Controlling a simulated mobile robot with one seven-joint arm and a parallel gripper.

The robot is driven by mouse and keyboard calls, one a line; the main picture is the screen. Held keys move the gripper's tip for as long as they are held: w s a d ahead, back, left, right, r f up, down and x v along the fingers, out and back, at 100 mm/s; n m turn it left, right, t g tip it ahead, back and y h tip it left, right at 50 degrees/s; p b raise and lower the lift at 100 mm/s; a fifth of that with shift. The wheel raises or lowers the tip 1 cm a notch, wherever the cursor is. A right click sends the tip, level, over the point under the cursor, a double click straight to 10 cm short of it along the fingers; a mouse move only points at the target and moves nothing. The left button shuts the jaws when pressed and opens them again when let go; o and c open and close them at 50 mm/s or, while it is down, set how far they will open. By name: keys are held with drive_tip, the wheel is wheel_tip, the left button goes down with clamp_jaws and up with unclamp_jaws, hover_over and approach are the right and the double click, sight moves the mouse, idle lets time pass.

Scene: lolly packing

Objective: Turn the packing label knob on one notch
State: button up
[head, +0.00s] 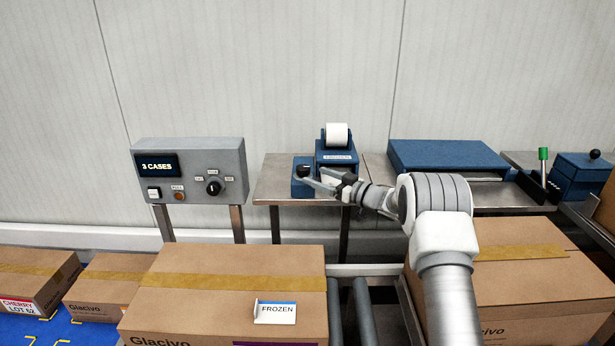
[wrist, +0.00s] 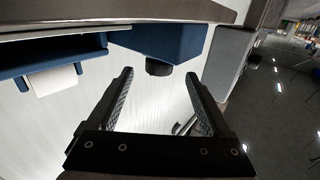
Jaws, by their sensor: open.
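A small blue box (head: 300,190) with a black knob (head: 303,169) stands on the steel table, left of the blue label printer (head: 337,158) with its white roll. In the wrist view the black knob (wrist: 158,66) sticks out of the blue box (wrist: 165,40), in line with the gap between the fingertips. My gripper (head: 318,180) is open and empty, close in front of the box; I cannot tell whether it touches the knob. A grey panel (head: 190,158) at the left reads "3 CASES" and carries a black rotary knob (head: 213,185) with small labels around it, away from my gripper.
Cartons stand in front, one with a "FROZEN" label (head: 275,312). A blue-topped unit (head: 447,154) and a green-handled lever (head: 543,168) are at the right. The roller conveyor (head: 364,310) runs between the cartons. The wall is close behind the table (head: 275,180).

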sight(309, 173)
drive_tip(key=shift+b+x, duration=0.35)
drive_tip(key=shift+x, duration=2.05)
clamp_jaws()
